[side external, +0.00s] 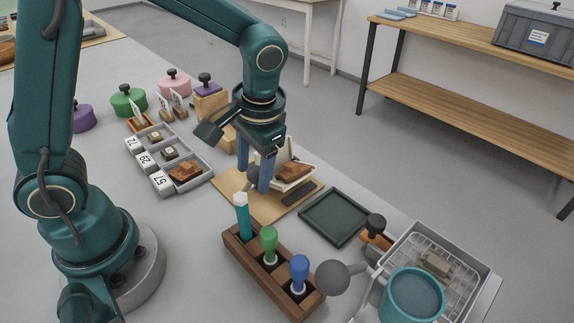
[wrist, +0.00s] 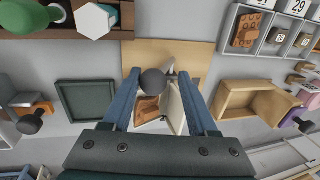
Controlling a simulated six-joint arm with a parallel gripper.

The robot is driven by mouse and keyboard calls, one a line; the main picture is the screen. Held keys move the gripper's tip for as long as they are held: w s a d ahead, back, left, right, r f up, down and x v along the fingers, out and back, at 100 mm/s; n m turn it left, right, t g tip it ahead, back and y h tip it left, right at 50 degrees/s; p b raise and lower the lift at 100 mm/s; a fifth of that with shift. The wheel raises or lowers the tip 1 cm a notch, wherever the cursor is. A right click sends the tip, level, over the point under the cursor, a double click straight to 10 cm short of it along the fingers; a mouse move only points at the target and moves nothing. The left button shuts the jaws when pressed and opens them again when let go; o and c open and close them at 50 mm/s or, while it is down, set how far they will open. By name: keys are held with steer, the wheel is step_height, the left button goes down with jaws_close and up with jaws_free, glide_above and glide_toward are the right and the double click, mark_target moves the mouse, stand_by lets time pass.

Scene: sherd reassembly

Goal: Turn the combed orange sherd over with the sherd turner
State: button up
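The sherd turner (side external: 300,183) is a pale hinged piece with one leaf lying flat and one raised, on a wooden board. It also shows in the wrist view (wrist: 174,107), with a dark round knob (wrist: 152,82). Side contact with the knob cannot be made out.
A wooden rack (side external: 275,272) of coloured-handled tools stands in front. A dark green tray (side external: 336,216) lies right of the board. Numbered grey compartments (side external: 168,153) hold sherds, one orange-brown (side external: 185,172). A wire basket (side external: 440,265) and teal pot (side external: 411,296) are front right.

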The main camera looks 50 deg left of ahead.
steer(key=shift+a+r+h, duration=0.25)
steer(key=shift+a+h, duration=0.2)
steer(key=shift+a, duration=0.4)
steer(key=shift+a+r+h, duration=0.2)
steer(key=shift+a+h, duration=0.25)
steer(key=shift+a, duration=0.4)
steer(key=shift+a+f+h, duration=0.2)
steer(key=shift+a+h, duration=0.6)
steer(key=shift+a, duration=0.85)
steer(key=shift+a+f+h, duration=0.25)
steer(key=shift+a+h, duration=0.15)
steer(key=shift+a, duration=0.25)
steer(key=shift+a+f+h, duration=0.35)
steer(key=shift+a+f, duration=0.05)
steer(key=shift+a, duration=0.2)
steer(key=shift+a+f+h, duration=0.35)
steer(key=shift+a+f, duration=0.05)
steer(key=shift+a, duration=0.15)
steer(key=shift+a+f+h, duration=0.4)
steer(key=shift+a+f, duration=0.1)
steer(key=shift+f, duration=0.2)
steer(key=shift+a+f+h, duration=0.4)
steer(key=shift+a+f, duration=0.1)
steer(key=shift+f, duration=0.15)
steer(key=shift+v, duration=2.8)
steer(key=shift+d, duration=0.15)
